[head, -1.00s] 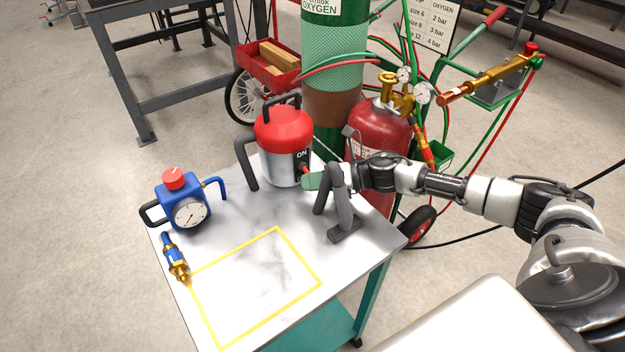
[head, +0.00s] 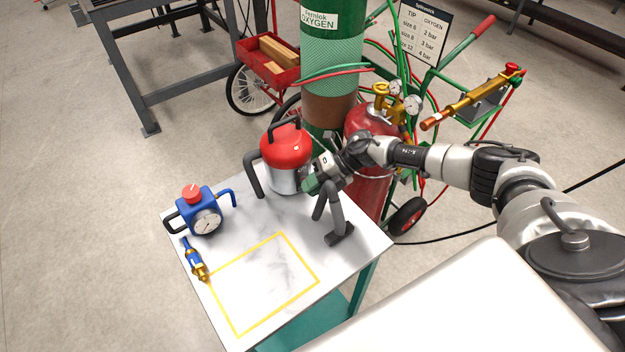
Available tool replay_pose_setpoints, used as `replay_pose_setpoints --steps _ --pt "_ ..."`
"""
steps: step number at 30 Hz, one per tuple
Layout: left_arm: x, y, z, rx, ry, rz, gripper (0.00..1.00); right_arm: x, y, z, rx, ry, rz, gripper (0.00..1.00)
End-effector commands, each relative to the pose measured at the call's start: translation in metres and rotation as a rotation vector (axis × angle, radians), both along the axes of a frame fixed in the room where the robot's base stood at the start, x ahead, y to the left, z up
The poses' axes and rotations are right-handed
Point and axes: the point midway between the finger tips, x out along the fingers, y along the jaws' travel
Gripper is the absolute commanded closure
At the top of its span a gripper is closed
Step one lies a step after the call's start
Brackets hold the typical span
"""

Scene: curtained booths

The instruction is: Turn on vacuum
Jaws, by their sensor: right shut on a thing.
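The vacuum (head: 284,178) is a silver canister with a red domed top and a dark handle. It stands upright at the back of the small table (head: 300,232). A dark grey hose bends down at its left, and a dark grey tube with a flat foot (head: 340,234) stands at its right. My right gripper (head: 309,184) is at the vacuum's right side, shut on its switch; the fingers and wrist hide the switch and the ON label. My left gripper is out of view.
A blue gauge unit with a red knob (head: 200,212) and a blue-and-brass fitting (head: 196,260) are at the table's left. A yellow outlined area (head: 238,334) is empty. Behind stand a green oxygen cylinder (head: 330,55) and a red cylinder (head: 368,128) on a wheeled cart.

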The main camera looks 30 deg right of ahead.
Motion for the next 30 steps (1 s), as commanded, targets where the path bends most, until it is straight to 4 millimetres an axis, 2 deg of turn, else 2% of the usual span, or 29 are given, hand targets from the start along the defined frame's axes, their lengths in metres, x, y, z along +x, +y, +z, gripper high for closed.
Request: replay_pose_setpoints --steps 10,25,26,30 --pt "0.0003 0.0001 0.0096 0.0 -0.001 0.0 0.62 0.0031 0.0002 0.006 -0.018 0.124 -0.002 1.0" --pt "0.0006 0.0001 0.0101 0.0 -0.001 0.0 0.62 0.0025 0.0001 0.0055 -0.019 0.144 -0.001 1.0" --pt "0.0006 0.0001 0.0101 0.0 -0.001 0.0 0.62 0.0026 0.0002 0.0056 -0.019 0.144 -0.001 0.85" --pt "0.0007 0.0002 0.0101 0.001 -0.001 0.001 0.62 0.0026 0.0003 0.0056 -0.019 0.144 -0.001 0.64"
